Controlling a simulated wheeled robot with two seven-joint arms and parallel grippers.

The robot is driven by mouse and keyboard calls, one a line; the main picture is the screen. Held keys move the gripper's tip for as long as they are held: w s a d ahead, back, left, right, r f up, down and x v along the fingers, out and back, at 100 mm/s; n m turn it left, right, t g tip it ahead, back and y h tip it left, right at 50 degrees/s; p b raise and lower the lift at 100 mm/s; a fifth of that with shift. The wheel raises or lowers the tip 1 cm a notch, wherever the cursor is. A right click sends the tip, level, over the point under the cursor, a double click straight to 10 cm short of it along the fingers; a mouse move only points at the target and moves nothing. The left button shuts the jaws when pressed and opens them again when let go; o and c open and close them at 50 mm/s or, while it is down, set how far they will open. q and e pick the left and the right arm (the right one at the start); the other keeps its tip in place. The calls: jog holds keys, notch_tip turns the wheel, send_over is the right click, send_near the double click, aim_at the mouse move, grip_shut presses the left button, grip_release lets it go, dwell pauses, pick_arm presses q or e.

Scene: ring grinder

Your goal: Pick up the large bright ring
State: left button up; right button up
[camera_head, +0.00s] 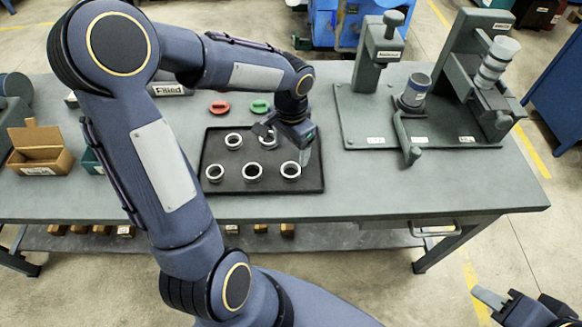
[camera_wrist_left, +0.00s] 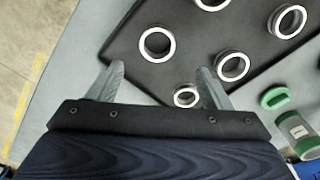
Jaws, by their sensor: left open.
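Several silvery rings lie on a black tray (camera_head: 310,187). The front right ring (camera_head: 290,170) looks bright and wide. It also shows in the wrist view (camera_wrist_left: 142,44), just beyond the fingertips, and looks the largest there. Other front rings are at the middle (camera_head: 244,173) and left (camera_head: 207,173). My left gripper (camera_head: 288,145) is open and empty above the tray's right part. The wrist view shows its fingers (camera_wrist_left: 160,75) apart, with a small ring (camera_wrist_left: 176,97) beside the right finger. My right gripper (camera_head: 505,303) is partly in view at the lower right corner, away from the table.
A red piece (camera_head: 219,106) and a green piece (camera_head: 259,105) lie behind the tray. A grey fixture with a hand crank (camera_head: 410,140) stands at the right. An open brown box (camera_head: 40,158) sits at the left. The table is clear in front of the tray.

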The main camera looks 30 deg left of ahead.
aim_at(291, 174)
pick_arm(q)
jog(key=f, duration=0.7)
jog(key=shift+s+d+f+p, duration=0.15)
jog(key=shift+s+f+p, duration=0.1)
jog(key=shift+p, duration=0.1)
jog(key=shift+r, duration=0.1)
jog(key=c, duration=1.1)
